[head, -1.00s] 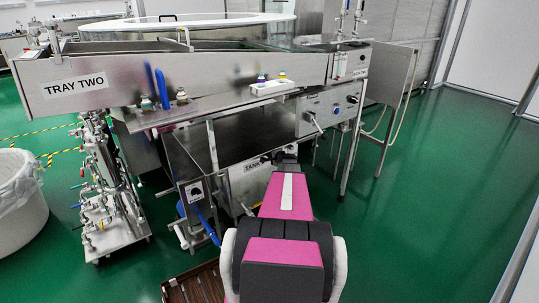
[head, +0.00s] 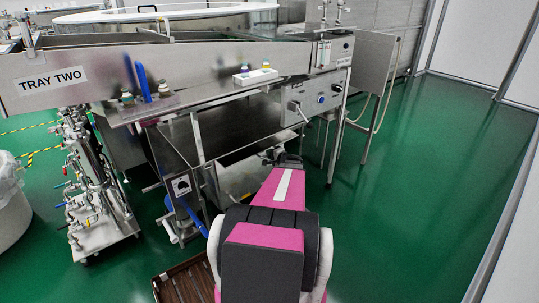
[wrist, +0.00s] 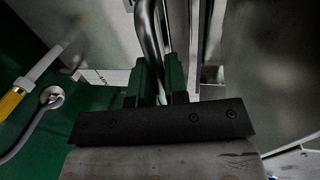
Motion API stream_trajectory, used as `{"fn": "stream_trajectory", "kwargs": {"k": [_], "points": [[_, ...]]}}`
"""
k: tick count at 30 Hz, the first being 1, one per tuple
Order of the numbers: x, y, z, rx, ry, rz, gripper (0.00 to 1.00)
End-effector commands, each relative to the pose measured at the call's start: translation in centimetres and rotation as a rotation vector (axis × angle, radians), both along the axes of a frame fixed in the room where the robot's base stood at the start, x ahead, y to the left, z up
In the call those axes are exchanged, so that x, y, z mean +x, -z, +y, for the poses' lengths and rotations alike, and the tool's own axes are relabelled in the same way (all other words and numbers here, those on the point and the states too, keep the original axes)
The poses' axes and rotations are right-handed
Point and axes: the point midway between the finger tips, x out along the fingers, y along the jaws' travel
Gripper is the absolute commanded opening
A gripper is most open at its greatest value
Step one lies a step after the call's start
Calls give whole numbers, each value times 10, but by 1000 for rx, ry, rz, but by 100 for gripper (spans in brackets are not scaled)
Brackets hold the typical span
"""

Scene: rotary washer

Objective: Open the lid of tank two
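Tank two (head: 238,182) is the steel box under the long tray in the head view. My arm covers most of its front and its label. A flat dark steel surface (head: 237,139) above it looks like its lid; it lies level. My gripper (wrist: 157,82) is at the tank's upper front, and in the head view it is small and partly hidden by my arm. In the wrist view its two dark fingers stand close on either side of a bent metal bar handle (wrist: 149,38) and look shut on it. What the bar joins to is unclear.
Tray two (head: 90,75) overhangs the tank, with bottles in a white holder (head: 255,77) on its ledge. A control panel (head: 312,97) is at the right. A pipe rack (head: 92,185) stands left, a brown slatted crate (head: 182,284) in front. Green floor is clear on the right.

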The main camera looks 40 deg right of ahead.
Motion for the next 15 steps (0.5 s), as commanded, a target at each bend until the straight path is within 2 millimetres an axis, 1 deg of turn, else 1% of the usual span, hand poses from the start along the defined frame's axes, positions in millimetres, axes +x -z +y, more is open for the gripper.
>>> {"fn": "stream_trajectory", "kwargs": {"k": [1, 2, 11, 15], "points": [[0, 0, 0, 0, 0, 1, 29], [0, 1, 0, 0, 0, 1, 36], [-1, 0, 0, 0, 0, 0, 36], [-13, -3, 0, 0, 1, 0, 36]]}}
